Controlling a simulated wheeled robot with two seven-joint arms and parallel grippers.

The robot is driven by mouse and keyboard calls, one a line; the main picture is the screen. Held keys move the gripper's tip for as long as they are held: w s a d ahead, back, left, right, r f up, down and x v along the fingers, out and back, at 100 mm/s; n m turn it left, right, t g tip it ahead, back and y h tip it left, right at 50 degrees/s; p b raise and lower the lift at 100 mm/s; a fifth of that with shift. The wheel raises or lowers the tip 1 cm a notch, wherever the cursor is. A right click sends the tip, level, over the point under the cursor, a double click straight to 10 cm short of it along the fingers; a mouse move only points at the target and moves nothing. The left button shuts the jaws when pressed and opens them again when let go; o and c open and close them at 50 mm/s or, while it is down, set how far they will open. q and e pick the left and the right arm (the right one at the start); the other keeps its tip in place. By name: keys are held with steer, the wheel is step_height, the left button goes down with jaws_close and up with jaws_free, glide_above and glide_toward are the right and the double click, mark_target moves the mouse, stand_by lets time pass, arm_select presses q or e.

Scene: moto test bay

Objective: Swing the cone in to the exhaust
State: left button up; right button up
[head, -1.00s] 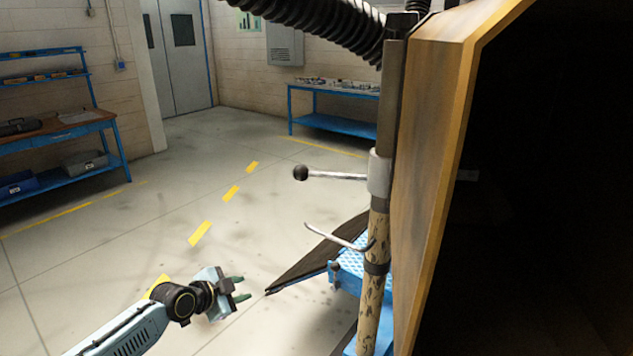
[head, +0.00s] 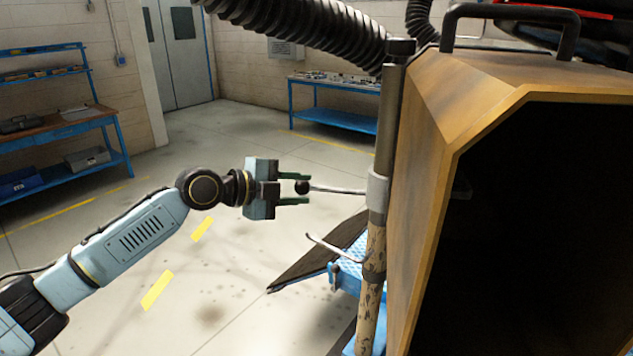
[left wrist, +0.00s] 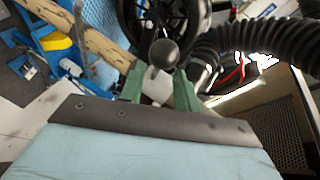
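My left gripper (head: 293,188) is open, with its green fingers above and below the black ball knob (head: 302,187) of a metal lever (head: 338,190). In the left wrist view the knob (left wrist: 164,54) shows at the gap between the fingertips (left wrist: 158,78); contact cannot be told. The lever comes out of a collar on an upright post (head: 373,245). A black ribbed hose (head: 305,30) runs above, near the post's top. Neither a cone nor an exhaust can be clearly made out. My right gripper is not in view.
A large brown-yellow hood (head: 425,170) with a dark mouth fills the right side, close to the post. A second bare lever (head: 333,248) sticks out lower down. A blue step (head: 348,274) stands behind the post. The floor at left is open.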

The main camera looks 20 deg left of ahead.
mark_target(314, 189)
arm_select(q)
steer(key=p+x, duration=0.1)
steer(key=x, duration=0.4)
steer(key=shift+a, duration=0.1)
jaws_close()
